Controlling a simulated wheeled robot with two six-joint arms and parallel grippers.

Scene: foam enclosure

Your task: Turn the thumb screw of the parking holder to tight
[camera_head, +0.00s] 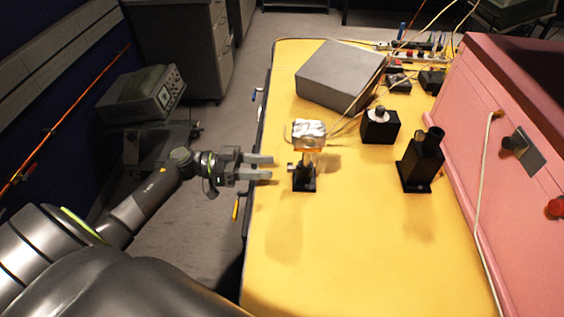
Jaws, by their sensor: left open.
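The parking holder (304,182) is a small black post stand on the yellow table. A foil-wrapped block (308,134) sits on top of it. The small thumb screw (291,171) sticks out from the holder's left side. My left gripper (272,167) is open, with its two fingers pointing right toward the thumb screw. The fingertips are a short way left of the screw and appear apart from it. The gripper is over the table's left edge. The screw's turn position is too small to tell. My right gripper is not in view.
Black devices (380,127) and (420,165) stand to the right on the yellow table (330,260). A grey box (340,75) lies behind with cables nearby. A pink enclosure (490,150) bounds the right side. The table's front is clear.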

